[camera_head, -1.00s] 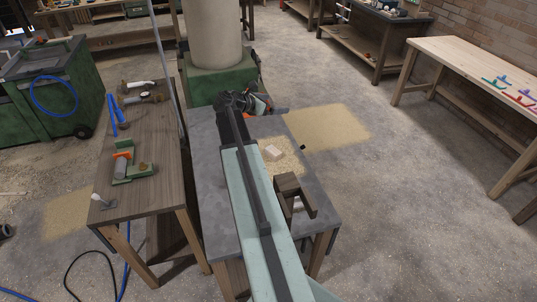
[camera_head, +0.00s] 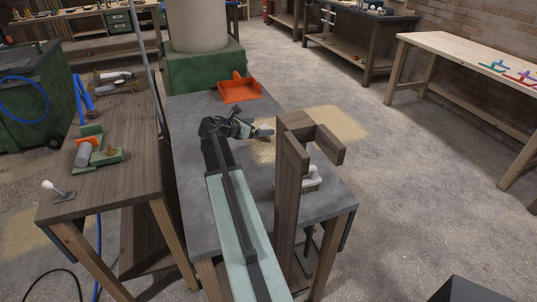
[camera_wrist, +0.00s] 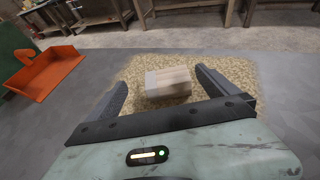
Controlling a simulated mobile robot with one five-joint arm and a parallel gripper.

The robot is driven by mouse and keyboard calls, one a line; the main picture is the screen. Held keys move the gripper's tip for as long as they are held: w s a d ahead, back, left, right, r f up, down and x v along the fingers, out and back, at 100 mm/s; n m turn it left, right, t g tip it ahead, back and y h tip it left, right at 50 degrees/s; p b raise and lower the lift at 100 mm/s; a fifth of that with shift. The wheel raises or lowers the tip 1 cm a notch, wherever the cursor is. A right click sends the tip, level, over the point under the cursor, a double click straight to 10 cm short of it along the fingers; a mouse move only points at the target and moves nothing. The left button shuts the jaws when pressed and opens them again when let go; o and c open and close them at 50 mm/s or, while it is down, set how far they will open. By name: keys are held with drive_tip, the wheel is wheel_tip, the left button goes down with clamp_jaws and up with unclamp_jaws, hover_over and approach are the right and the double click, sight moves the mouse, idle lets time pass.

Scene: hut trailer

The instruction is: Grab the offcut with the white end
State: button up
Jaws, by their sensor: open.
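The offcut (camera_wrist: 169,86) is a small pale wooden block with a whitish left end, seen in the wrist view. It lies on a sawdust patch on the grey table. My gripper (camera_wrist: 160,79) is open and empty, one dark finger to each side of the block in the picture, with gaps showing. I cannot tell how far the fingertips reach along it. In the head view my gripper (camera_head: 262,132) is low at the sawdust patch (camera_head: 262,152), and I cannot make out the offcut there.
An orange dustpan (camera_head: 240,91) lies at the table's far end, left in the wrist view (camera_wrist: 45,73). A tall wooden bracket (camera_head: 291,180) stands at the table's right side, with a brush (camera_head: 312,181) beside it. A wooden bench (camera_head: 118,165) stands left. Open floor lies right.

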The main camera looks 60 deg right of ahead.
wheel_tip(320, 180, down, 2)
drive_tip(key=shift+s+f+b, duration=0.1)
drive_tip(key=shift+s+b, duration=0.05)
drive_tip(key=shift+b, duration=0.2)
drive_tip(key=shift+s+b+x, duration=0.15)
drive_tip(key=shift+b+x, duration=0.6)
drive_tip(key=shift+x, duration=1.2)
drive_tip(key=shift+s+b+x, duration=0.1)
drive_tip(key=shift+b+x, duration=0.6)
drive_tip(key=shift+x, duration=1.3)
drive_tip(key=shift+a, duration=0.1)
drive_tip(key=c, duration=1.5)
drive_tip(key=shift+r+p, duration=0.55)
drive_tip(key=shift+r, duration=0.05)
wheel_tip(320, 180, up, 3)
drive_tip(key=p, duration=0.3)
drive_tip(key=shift+r, duration=0.1)
drive_tip(key=w+a, duration=0.1)
drive_tip(key=a, duration=0.4)
drive_tip(key=w+a, duration=0.2)
drive_tip(key=a, duration=0.3)
drive_tip(key=w+a+r+p, duration=0.1)
drive_tip(key=w+a, duration=0.1)
drive_tip(key=a, duration=0.3)
drive_tip(key=shift+w, duration=0.2)
